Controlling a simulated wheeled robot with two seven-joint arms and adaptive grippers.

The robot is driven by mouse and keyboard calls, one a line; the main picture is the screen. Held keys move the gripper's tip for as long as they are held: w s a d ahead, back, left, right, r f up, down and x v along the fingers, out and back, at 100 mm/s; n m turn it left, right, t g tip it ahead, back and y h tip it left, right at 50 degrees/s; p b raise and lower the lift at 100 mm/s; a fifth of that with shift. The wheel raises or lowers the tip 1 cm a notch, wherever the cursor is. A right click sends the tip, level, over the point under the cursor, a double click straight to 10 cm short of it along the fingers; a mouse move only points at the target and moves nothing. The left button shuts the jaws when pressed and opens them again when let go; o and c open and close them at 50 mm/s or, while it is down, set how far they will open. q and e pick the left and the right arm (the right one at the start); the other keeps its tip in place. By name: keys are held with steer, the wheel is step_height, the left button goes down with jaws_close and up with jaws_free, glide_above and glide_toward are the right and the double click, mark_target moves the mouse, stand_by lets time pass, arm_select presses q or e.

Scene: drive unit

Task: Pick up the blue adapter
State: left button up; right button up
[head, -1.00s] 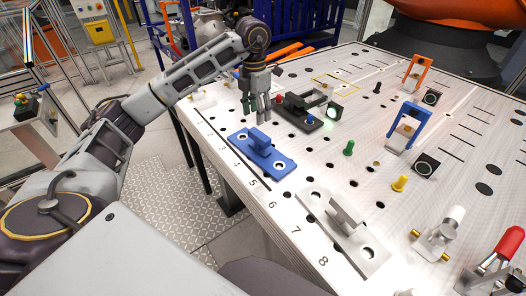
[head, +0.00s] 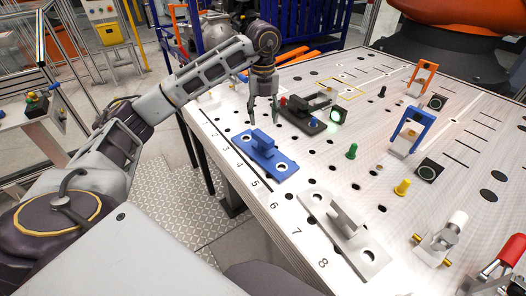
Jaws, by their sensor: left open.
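The blue adapter (head: 270,163) is a flat plate with an upright block and a hole near each end. It lies on the perforated work table (head: 318,163) near its left edge, beside the printed numbers 4 and 5. My left gripper (head: 263,122) points down above the far end of the adapter, with its fingers spread apart. It is empty, and the fingertips are close to the adapter's upright block. I cannot tell whether they touch it. My right gripper is not in view.
A grey adapter (head: 343,228) lies nearer, by numbers 7 and 8. A dark fixture (head: 302,121) stands just behind the blue adapter, close to my left gripper. A green peg (head: 352,151), a yellow peg (head: 402,187) and a blue clamp (head: 409,127) stand to the right.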

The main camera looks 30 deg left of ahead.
mark_target(263, 136)
arm_select(q)
steer(key=n, duration=0.5)
steer(key=shift+n, duration=0.7)
steer(key=shift+f+p, duration=0.55)
steer(key=shift+f, duration=3.75)
steer(key=shift+a, duration=0.1)
steer(key=shift+f+p, duration=0.5)
steer(key=shift+f, duration=0.45)
steer(key=shift+f+p, duration=0.4)
steer(key=shift+f, duration=1.25)
